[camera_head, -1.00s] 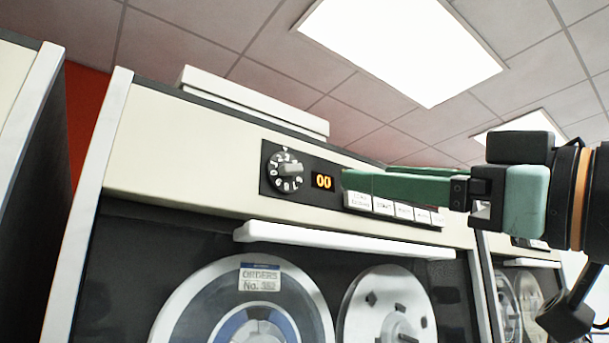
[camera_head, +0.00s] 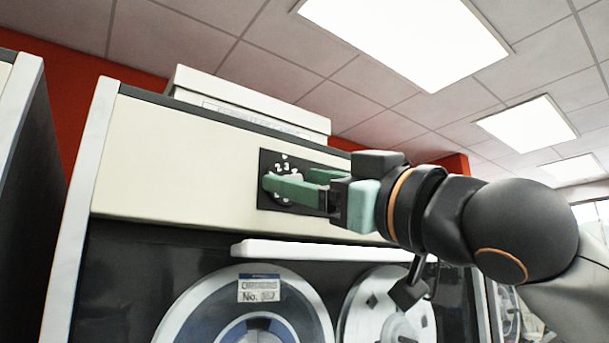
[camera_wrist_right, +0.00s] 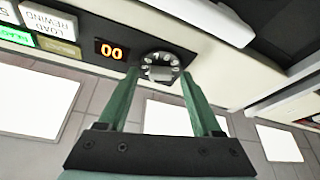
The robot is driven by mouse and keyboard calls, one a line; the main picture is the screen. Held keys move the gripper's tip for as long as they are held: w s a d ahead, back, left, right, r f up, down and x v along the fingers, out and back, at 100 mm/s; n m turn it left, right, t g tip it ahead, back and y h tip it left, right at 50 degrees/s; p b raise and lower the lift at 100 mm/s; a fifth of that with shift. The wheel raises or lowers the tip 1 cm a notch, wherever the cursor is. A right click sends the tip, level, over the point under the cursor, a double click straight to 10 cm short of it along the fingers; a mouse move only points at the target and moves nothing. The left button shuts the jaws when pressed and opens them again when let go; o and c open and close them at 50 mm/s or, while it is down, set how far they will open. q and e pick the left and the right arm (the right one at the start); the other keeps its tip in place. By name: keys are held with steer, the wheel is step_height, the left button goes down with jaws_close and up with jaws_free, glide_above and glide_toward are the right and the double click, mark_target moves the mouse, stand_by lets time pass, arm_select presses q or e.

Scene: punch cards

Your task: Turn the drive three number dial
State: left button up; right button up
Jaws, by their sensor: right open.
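The number dial (camera_head: 281,165) is a dark round knob with white numerals on a black plate at the top of a tape drive; in the head view my gripper hides most of it. The right wrist view shows the dial (camera_wrist_right: 160,70) with its pale grip bar, between and just beyond the fingertips. My right gripper (camera_head: 290,182) is open, its green fingers reaching to the dial, one on either side. I cannot tell whether they touch it. The orange display (camera_wrist_right: 111,51) beside the dial reads 00. My left gripper is not in view.
Push buttons (camera_wrist_right: 45,30) sit beside the display. A white ledge (camera_head: 310,250) sticks out below the dial, above the tape reels (camera_head: 250,310). A white box (camera_head: 250,105) lies on top of the drive. Another cabinet stands at the left.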

jaws_close()
stand_by(0.4)
steer(key=shift+f, duration=0.1)
steer(key=shift+s+a+m+t+h+b, duration=0.1)
steer(key=shift+m+t+h+b, duration=0.6)
steer(key=shift+m, duration=1.05)
steer(key=shift+a+m+t+h+b, duration=0.1)
steer(key=shift+m+t+h+b, duration=0.25)
steer(key=shift+m+h+b, duration=0.8)
steer(key=shift+s+m+t+h+b, duration=0.1)
steer(key=shift+m+t+h+b, duration=0.35)
steer(key=shift+m+b, duration=1.25)
steer(key=shift+m+p, duration=0.6)
steer(key=shift+m, duration=0.2)
